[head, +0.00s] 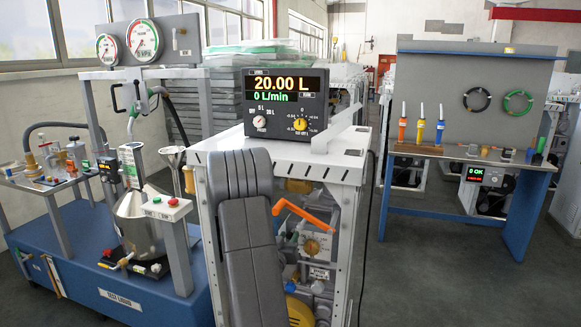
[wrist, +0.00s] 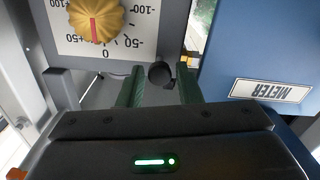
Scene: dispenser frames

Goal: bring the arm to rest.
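My grey arm (head: 245,230) stands bent in front of the open-fronted dispenser cabinet in the head view. My gripper is hidden there. In the wrist view my gripper (wrist: 161,90) shows two green-padded fingers set apart, with nothing held between them. A black round knob (wrist: 160,74) appears just beyond the gap between the fingertips. I cannot tell whether the fingers touch it. A yellow-orange dial (wrist: 95,18) with a red line lies above left, its line near 0 on a scale printed upside down.
The dispenser cabinet (head: 350,160) carries a display (head: 285,98) reading 20.00 L and 0 L/min. An orange lever (head: 300,213) is close to my arm. A blue panel marked METER (wrist: 250,60) is right of my fingers. A blue trolley (head: 120,295) and workbench (head: 460,152) flank the cabinet.

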